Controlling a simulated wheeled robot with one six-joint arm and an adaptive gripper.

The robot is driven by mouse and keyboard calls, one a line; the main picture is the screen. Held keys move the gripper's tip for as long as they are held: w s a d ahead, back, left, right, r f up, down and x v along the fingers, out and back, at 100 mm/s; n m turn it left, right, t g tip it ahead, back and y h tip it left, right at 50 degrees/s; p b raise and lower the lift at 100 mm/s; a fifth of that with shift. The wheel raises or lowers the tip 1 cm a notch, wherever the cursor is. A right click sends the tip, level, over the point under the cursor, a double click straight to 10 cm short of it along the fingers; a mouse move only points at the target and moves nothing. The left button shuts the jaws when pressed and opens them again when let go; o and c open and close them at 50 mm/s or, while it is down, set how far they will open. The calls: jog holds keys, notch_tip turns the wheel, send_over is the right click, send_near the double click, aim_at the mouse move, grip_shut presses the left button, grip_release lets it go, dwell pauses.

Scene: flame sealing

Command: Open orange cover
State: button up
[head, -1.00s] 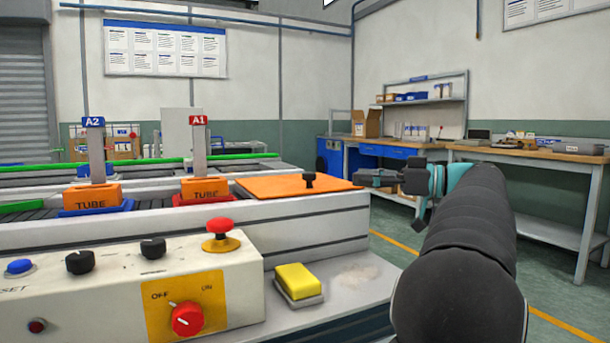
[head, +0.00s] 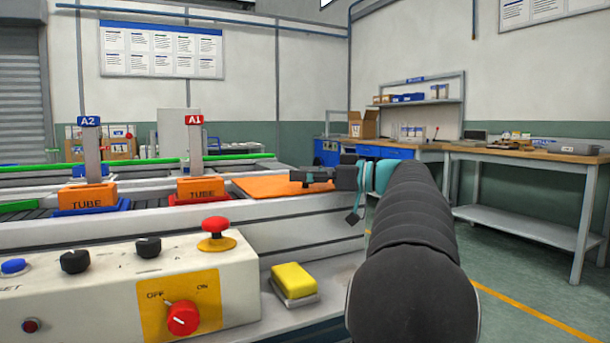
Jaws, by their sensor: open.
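The orange cover (head: 262,187) lies flat and closed on top of the grey machine, right of the red-based TUBE block. Its black knob, at the cover's right part, is hidden behind my gripper (head: 297,180) in the head view. My gripper comes in from the right over the cover, its dark fingers pointing left at about the knob's place. It is open. I cannot tell whether the fingers are around the knob or touch it.
Orange TUBE blocks stand on a red base (head: 201,199) and a blue base (head: 90,209) left of the cover. The control panel (head: 120,262) with its red emergency button (head: 215,226) and a yellow sponge (head: 293,281) are in front. A workbench (head: 540,160) stands at the back right.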

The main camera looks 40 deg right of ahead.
grip_shut()
